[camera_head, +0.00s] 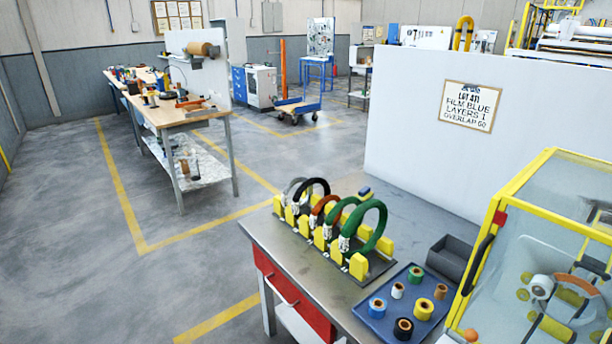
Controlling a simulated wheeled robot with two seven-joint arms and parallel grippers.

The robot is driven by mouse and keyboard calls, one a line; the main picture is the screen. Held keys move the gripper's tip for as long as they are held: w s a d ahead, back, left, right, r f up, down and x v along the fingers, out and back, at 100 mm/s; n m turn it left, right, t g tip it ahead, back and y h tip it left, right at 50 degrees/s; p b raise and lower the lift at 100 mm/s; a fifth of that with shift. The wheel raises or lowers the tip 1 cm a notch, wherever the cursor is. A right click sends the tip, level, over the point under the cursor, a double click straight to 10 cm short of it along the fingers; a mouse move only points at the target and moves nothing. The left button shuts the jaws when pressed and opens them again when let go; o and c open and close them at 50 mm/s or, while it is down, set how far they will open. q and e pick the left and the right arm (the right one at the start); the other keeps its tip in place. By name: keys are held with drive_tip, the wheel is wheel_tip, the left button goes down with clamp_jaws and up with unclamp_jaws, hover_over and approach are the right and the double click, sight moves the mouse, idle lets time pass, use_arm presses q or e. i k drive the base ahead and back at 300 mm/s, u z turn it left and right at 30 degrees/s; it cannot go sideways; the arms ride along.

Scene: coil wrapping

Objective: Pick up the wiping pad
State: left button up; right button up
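A small dark blue and yellow block (366,192) lies at the back of the near metal bench (292,262), just behind the coil rack. It may be the wiping pad, but it is too small to be sure. No other pad-like thing is plain to see. Neither of my grippers shows in the head view.
A rack with yellow blocks (358,266) holds several upright coils, the nearest one green (377,222). A blue tray (380,337) carries several rolls. A dark grey bin (447,257) and a yellow-framed machine (492,212) stand right. A white panel (415,130) rises behind.

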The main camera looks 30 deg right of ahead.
sight(365, 194)
drive_tip(key=i, duration=4.5)
drive_tip(key=z, duration=1.5)
drive_tip(key=i, duration=1.5)
drive_tip(key=z, duration=2.45)
